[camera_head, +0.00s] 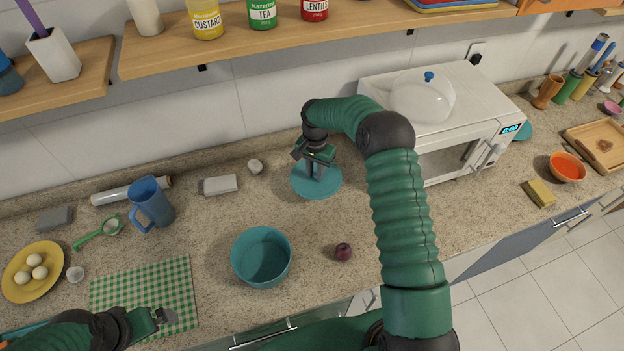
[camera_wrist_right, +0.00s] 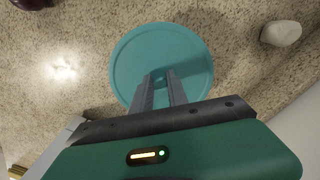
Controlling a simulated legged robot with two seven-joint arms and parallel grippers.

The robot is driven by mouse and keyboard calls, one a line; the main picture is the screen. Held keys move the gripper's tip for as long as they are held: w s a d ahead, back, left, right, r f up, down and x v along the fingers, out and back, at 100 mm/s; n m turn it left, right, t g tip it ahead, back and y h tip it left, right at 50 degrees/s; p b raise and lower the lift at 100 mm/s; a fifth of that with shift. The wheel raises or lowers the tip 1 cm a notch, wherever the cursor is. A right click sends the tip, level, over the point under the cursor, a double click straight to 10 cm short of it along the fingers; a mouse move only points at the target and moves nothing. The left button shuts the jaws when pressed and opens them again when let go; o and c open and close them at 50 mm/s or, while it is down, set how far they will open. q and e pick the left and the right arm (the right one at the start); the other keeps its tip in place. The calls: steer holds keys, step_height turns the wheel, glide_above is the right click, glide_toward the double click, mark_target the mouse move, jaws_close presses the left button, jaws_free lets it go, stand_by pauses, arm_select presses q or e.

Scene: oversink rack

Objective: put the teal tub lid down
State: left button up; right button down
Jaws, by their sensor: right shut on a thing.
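The teal tub lid (camera_head: 325,190) is a flat round disc over the counter, between the teal tub and the microwave. My right gripper (camera_head: 316,176) is above it, shut on its raised middle handle. In the right wrist view the lid (camera_wrist_right: 190,50) lies flat-on beyond the two fingers (camera_wrist_right: 163,80), which meet its middle. I cannot tell whether the lid touches the counter. The teal tub (camera_head: 261,257) stands open, in front and to the left of the lid. My left gripper (camera_head: 163,316) is low over the green checked cloth; its finger gap is unclear.
A white microwave (camera_head: 440,150) with a clear dome (camera_head: 422,97) stands right of the lid. A dark red onion-like item (camera_head: 343,251) lies right of the tub. A white block (camera_head: 220,185), a pale stone-like item (camera_head: 255,166) and a blue jug (camera_head: 151,204) stand left.

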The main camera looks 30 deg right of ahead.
mark_target(316, 183)
steer(key=shift+s+f+p, duration=0.2)
steer(key=shift+s+f, duration=0.05)
steer(key=shift+f, duration=0.3)
steer(key=shift+s+f+p, duration=0.15)
steer(key=shift+s+f, duration=0.05)
steer(key=shift+f, duration=0.3)
step_height(316, 183, down, 3)
steer(key=shift+w+d+f+p, duration=0.1)
steer(key=shift+w+d+p, duration=0.05)
steer(key=shift+p, duration=0.15)
steer(key=shift+w+d+f, duration=0.15)
steer(key=shift+w+f, duration=0.05)
steer(key=shift+f, duration=0.05)
steer(key=c, duration=1.6)
jaws_free()
steer(key=shift+c, duration=0.2)
arm_select(q)
steer(key=shift+v, duration=0.95)
arm_select(e)
steer(key=o, duration=0.3)
steer(key=shift+s+a+r, duration=0.1)
steer(key=shift+a, duration=0.1)
arm_select(q)
steer(key=shift+s+d, duration=0.1)
steer(key=shift+s, duration=0.1)
arm_select(e)
steer(key=shift+o, duration=0.2)
